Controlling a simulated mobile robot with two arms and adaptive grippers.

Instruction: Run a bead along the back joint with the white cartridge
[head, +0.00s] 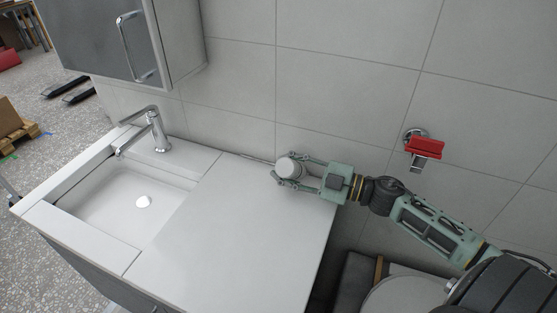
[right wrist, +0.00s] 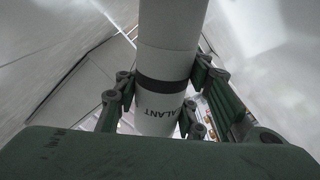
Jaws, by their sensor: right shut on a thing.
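The white cartridge (head: 288,166) is in my right gripper (head: 284,171), over the back of the countertop near the tiled wall. In the right wrist view the cartridge (right wrist: 172,45) has a dark band and lettering that reads "ALANT". The fingers of my right gripper (right wrist: 163,97) are closed on both sides of it. The back joint (head: 228,153) runs where the white countertop (head: 235,235) meets the wall. The cartridge and gripper hide part of the joint, and the nozzle tip is not visible. My left gripper is not in view.
A sink basin (head: 125,207) with a chrome tap (head: 155,130) is at the left. A grey cabinet (head: 100,35) hangs above. A red item (head: 425,147) is on the wall at the right. The counter front is clear.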

